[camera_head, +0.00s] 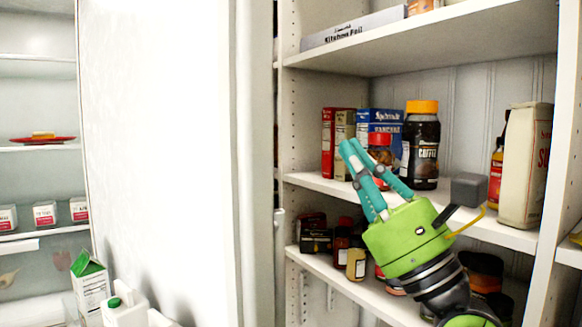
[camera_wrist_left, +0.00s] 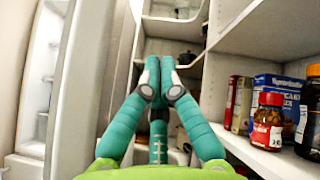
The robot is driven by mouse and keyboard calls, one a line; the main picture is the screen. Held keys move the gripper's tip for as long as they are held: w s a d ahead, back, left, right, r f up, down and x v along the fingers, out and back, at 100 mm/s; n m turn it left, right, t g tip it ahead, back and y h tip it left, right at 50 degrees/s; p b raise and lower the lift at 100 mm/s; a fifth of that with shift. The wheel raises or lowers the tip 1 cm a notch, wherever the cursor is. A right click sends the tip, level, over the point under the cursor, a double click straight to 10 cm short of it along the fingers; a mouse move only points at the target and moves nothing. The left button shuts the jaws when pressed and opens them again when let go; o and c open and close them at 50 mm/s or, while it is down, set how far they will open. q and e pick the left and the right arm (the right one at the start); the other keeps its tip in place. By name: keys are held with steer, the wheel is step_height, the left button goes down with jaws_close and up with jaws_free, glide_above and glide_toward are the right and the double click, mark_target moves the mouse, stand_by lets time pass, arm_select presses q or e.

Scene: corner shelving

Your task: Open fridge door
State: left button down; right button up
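The fridge stands at the left in the head view, with its lit shelves (camera_head: 35,148) exposed. A large white panel, which looks like the fridge door (camera_head: 160,130), stands swung open between these shelves and the corner shelving. White fridge parts also show at the left of the left wrist view (camera_wrist_left: 95,75). My left gripper (camera_head: 350,146), green with teal fingers, is in front of the shelving, right of the door and apart from it. Its fingertips (camera_wrist_left: 161,64) are together with nothing seen between them. My right gripper is not in view.
Corner shelving (camera_head: 450,40) fills the right side. A milk carton (camera_head: 90,290) and white jug (camera_head: 122,312) stand low by the door.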

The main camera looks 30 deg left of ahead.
arm_select(q)
steer(key=s+d+n+h, duration=0.2)
steer(key=s+n+h, duration=0.2)
steer(key=n+h, duration=0.5)
steer(key=w+a+m+h+b, duration=0.1)
steer(key=w+a+b, duration=0.3)
steer(key=a, duration=0.5)
steer(key=s, duration=0.3)
steer(key=shift+s+r+t+p, duration=0.1)
steer(key=shift+s+t+p, duration=0.15)
steer(key=shift+t+p, duration=0.15)
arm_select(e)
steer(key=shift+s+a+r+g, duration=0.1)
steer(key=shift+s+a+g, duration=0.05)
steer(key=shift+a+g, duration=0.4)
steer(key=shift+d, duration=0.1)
